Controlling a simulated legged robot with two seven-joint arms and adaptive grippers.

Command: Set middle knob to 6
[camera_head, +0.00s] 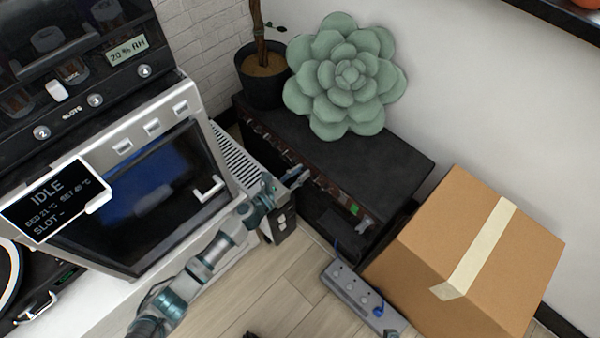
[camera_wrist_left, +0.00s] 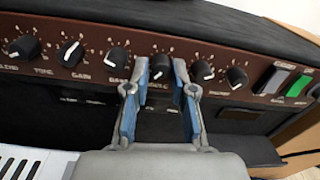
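The black amplifier (camera_head: 340,150) has a brown front panel with a row of black knobs. The middle knob (camera_wrist_left: 160,66) shows between my left gripper's fingers in the left wrist view, its label below partly hidden. A white mark shows low on this knob; I cannot read the number. My left gripper (camera_wrist_left: 161,72) is open, its blue-padded fingers on either side of the knob; I cannot tell if they touch it. In the head view the left gripper (camera_head: 293,181) is at the amplifier's front, and the knob is too small to make out. My right gripper is not seen.
Neighbouring knobs (camera_wrist_left: 116,60) (camera_wrist_left: 202,70) sit close on both sides, with a green switch (camera_wrist_left: 300,86) at the right. A plush succulent (camera_head: 345,75) sits on the amplifier. A cardboard box (camera_head: 470,250), power strip (camera_head: 355,290) and grey dryer machine (camera_head: 185,110) stand around.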

